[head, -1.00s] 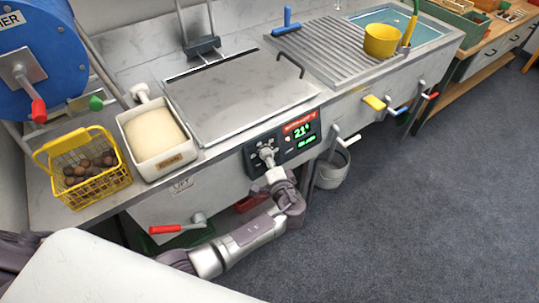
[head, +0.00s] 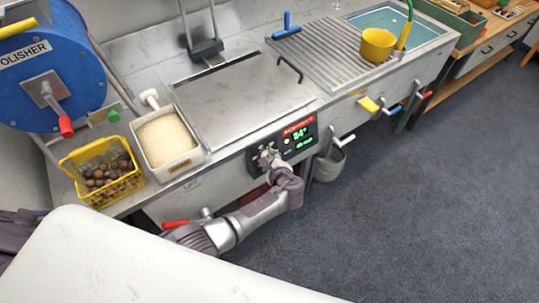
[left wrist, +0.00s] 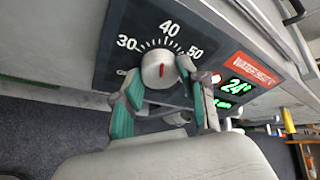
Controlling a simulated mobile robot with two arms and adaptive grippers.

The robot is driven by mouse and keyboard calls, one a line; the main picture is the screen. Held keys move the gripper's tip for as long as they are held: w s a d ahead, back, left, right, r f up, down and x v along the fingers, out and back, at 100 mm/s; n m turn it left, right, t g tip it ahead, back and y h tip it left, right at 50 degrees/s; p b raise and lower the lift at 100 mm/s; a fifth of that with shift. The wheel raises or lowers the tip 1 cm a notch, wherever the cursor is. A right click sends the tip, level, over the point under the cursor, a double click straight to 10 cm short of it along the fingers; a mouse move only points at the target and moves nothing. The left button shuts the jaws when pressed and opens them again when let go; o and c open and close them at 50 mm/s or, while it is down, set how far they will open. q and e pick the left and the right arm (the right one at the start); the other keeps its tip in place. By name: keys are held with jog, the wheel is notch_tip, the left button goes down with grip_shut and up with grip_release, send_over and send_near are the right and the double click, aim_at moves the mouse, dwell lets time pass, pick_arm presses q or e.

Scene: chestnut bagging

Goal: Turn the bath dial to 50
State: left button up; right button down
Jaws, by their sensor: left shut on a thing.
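The bath dial (left wrist: 158,68) is a pale round knob on a dark panel with a printed scale showing 30, 40 and 50. My left gripper (left wrist: 160,82) is shut on the dial, one finger on each side, and it also shows at the panel in the head view (head: 268,160). A small dark mark shows on the knob's face; I cannot tell exactly which number it points to. The green display (left wrist: 235,87) beside the dial reads about 24°; it also shows in the head view (head: 300,135). My right gripper is not in view.
A flat metal lid (head: 245,95) covers the bath above the panel. A yellow basket of chestnuts (head: 75,162) and a white tub (head: 190,158) stand to its left. A red-handled lever (head: 176,224) sits below, and a grey bucket (head: 329,167) hangs to the right.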

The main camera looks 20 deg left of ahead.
pick_arm(q)
jog(key=m+p, duration=0.1)
jog(key=m+g, duration=0.1)
jog(key=m, duration=0.1)
jog(key=shift+w+d+r+p, duration=0.1)
jog(key=shift+r+p, duration=0.1)
jog(key=shift+p, duration=0.2)
jog(key=shift+w+d+m+g+y, duration=0.1)
jog(key=shift+m+g+y, duration=0.2)
jog(key=shift+m+g, duration=0.6)
jog(key=shift+f+m+y, duration=0.15)
jog(key=shift+m+y, duration=0.15)
jog(key=shift+m, duration=0.9)
jog(key=shift+w+d+m+g+y+b, duration=0.1)
jog(key=shift+m+g+y+b, duration=0.2)
jog(key=shift+m+g+b, duration=0.75)
jog(key=shift+m+t+p, duration=0.35)
jog(key=shift+m+p, duration=0.1)
jog(key=o, duration=1.1)
jog(key=shift+c, duration=0.2)
jog(key=shift+o, duration=0.5)
